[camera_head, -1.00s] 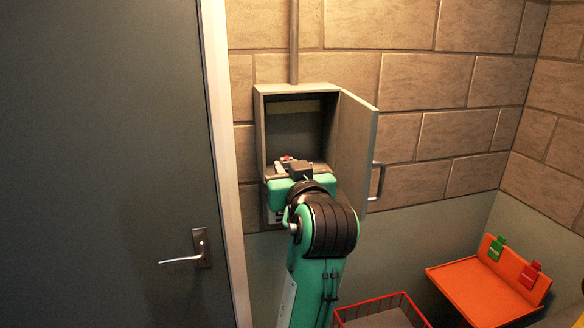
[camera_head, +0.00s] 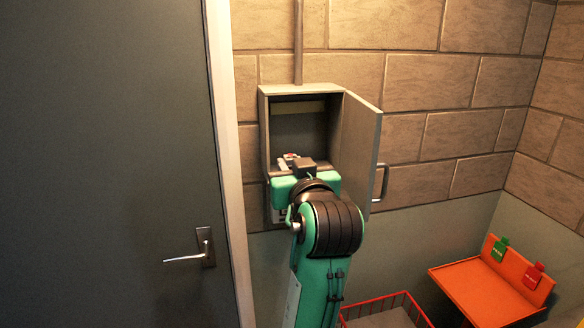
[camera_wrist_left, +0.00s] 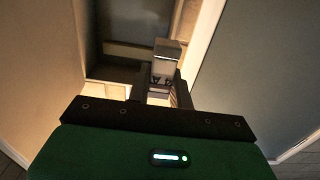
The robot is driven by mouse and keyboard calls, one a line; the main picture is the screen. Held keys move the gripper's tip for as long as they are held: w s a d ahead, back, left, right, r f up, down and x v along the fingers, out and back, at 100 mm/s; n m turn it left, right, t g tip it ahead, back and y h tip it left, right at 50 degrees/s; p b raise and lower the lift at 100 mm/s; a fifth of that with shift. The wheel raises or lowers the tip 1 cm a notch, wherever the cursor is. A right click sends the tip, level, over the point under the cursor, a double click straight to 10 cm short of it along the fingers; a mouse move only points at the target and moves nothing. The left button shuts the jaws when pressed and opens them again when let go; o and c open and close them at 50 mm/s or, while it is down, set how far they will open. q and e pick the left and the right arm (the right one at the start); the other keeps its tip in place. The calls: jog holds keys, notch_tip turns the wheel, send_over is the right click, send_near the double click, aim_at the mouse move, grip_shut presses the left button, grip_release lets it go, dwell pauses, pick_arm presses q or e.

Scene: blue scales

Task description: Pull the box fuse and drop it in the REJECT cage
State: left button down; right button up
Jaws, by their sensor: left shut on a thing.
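The grey fuse box (camera_head: 264,130) hangs on the brick wall with its door (camera_head: 358,150) swung open to the right. My left gripper (camera_head: 290,163) reaches into its lower part and mostly hides what is there. It is shut on a small pale piece, apparently the box fuse (camera_wrist_left: 166,62), which shows between the fingers in the left wrist view. Whether the fuse is clear of its seat I cannot tell. A red wire cage (camera_head: 408,298), likely the REJECT cage, stands low below and right of the box; no label is readable. My right gripper is out of view.
A large dark door (camera_head: 110,150) with a lever handle stands at the left. An orange shelf (camera_head: 480,290) with a green tag (camera_head: 500,248) and a red tag (camera_head: 534,273) is at lower right. The box door's handle (camera_head: 381,182) sticks out.

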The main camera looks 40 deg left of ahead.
pick_arm(q)
jog(key=shift+r+p, duration=0.85)
jog(key=shift+r, duration=0.25)
jog(key=shift+r, duration=0.1)
